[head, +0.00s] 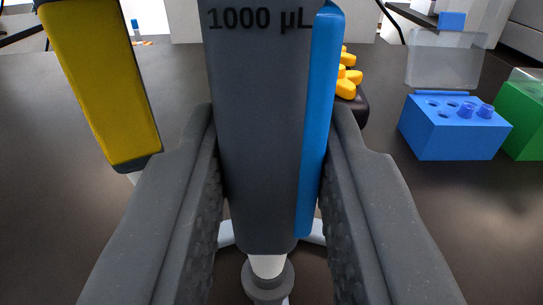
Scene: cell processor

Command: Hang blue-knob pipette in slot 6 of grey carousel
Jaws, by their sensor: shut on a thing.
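My gripper (276,150) is shut on a dark grey pipette (258,130), one finger on each side. The pipette is upright, marked "1000 µL", with a blue strip down its right side. Its top is cut off by the frame, so its knob is hidden. Its white lower end (268,266) points down by a grey ring-shaped part (268,284); I cannot tell whether that ring belongs to the pipette. Pale grey pieces (228,234) show behind the pipette, perhaps parts of a stand. The grey carousel and slot 6 cannot be made out.
A yellow-and-black pipette (100,80) hangs close at the upper left. Yellow knobbed pieces (348,76) on a dark base stand behind the held pipette. A blue tube rack (455,125) with an open clear lid and a green box (522,115) stand right. The dark bench is clear at left.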

